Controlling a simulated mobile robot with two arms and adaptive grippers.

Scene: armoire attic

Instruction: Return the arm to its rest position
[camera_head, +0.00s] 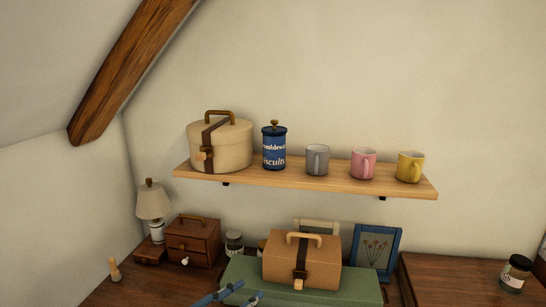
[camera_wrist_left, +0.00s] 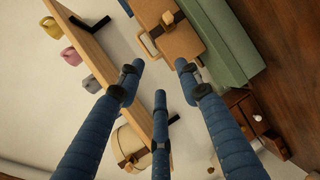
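My left gripper (camera_head: 243,292) shows at the bottom edge of the head view, in front of the green case (camera_head: 350,288). Only its blue fingertips are in the picture. In the left wrist view its three blue fingers (camera_wrist_left: 158,76) are spread, with nothing between them. A tan box (camera_head: 315,265) with a dark strap and a pale handle sits on the green case, just beyond the fingers. The tan box also shows in the wrist view (camera_wrist_left: 178,42), past the fingertips and apart from them. My right gripper is not in view.
A wooden shelf (camera_head: 290,184) above holds a round cream box (camera_head: 232,150), a blue biscuit tin (camera_head: 274,150) and three mugs. Around the green case stand a lamp (camera_head: 153,203), a small drawer chest (camera_head: 205,248), a blue picture frame (camera_head: 396,258) and a jar (camera_head: 515,274).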

